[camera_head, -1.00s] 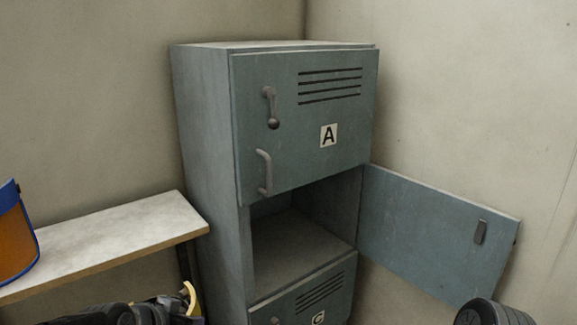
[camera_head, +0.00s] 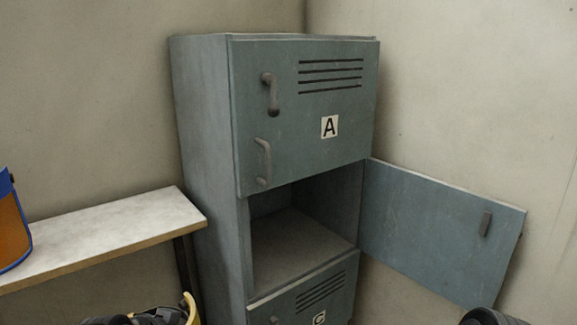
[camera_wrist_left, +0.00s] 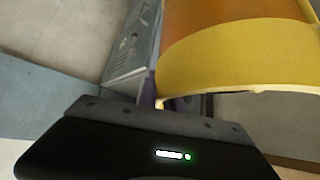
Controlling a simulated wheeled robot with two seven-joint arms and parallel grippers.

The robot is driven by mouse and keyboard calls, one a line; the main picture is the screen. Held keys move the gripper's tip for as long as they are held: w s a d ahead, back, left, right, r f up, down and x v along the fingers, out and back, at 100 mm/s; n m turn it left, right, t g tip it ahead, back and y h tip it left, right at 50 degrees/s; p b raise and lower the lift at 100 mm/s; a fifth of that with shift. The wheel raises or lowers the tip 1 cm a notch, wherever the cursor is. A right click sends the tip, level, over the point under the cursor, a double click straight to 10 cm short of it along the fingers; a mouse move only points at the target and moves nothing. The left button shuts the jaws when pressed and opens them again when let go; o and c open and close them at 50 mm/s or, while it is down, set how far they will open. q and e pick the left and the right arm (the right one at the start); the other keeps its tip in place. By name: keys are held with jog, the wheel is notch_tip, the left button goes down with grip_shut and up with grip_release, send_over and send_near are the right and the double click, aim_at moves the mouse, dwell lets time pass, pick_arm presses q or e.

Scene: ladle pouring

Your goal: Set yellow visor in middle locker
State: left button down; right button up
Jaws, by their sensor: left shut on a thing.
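The yellow visor (camera_wrist_left: 235,65), with a yellow band and an orange shield, fills the upper right of the left wrist view. My left gripper (camera_wrist_left: 165,102) is shut on its edge. In the head view only a sliver of the visor's yellow (camera_head: 191,308) shows at the bottom edge, beside my dark left gripper (camera_head: 165,316). The middle locker (camera_head: 295,245) is an open, empty compartment below door A; its door (camera_head: 440,230) is swung out to the right. The held visor is in front of and left of the locker, outside it. My right gripper is not visible.
Upper door A (camera_head: 310,115) and the lower door (camera_head: 305,297) are closed. A shelf (camera_head: 110,228) stands left of the cabinet, with a blue-rimmed orange visor (camera_head: 12,232) on it. A dark part of my right arm shows at bottom right.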

aim_at(194, 314)
pick_arm(q)
notch_tip(194, 314, up, 5)
jog(key=p, duration=0.4)
jog(key=shift+r+p, duration=0.15)
jog(key=shift+p, duration=0.15)
jog(key=shift+f, duration=0.2)
notch_tip(194, 314, down, 5)
jog(key=b, duration=0.5)
jog(key=shift+w+f, duration=0.1)
jog(key=shift+r, duration=0.2)
